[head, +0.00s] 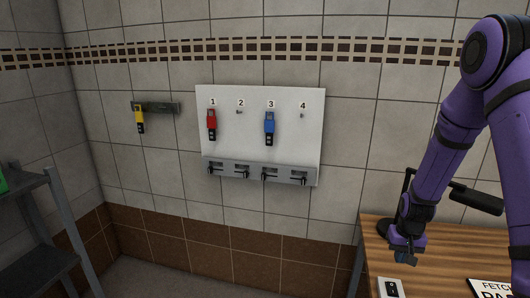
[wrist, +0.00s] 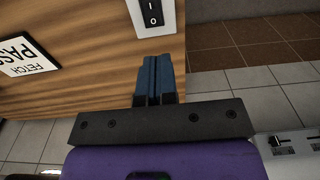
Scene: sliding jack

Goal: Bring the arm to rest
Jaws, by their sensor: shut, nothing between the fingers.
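My purple arm (head: 447,135) comes in at the right of the head view and reaches down over the wooden table. My gripper (head: 404,258) points down above the table, near its left edge. In the wrist view my gripper (wrist: 154,62) shows its two blue fingers side by side, shut and empty. A white box with a black switch (wrist: 152,14) lies just beyond the fingertips; it also shows in the head view (head: 391,288).
A white wall panel (head: 255,110) numbered 1 to 4 holds a red jack (head: 211,120) at 1 and a blue jack (head: 269,124) at 3. A yellow jack (head: 139,118) hangs left. A sign (wrist: 23,54) lies on the table (wrist: 70,75). A dark shelf (head: 40,240) stands left.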

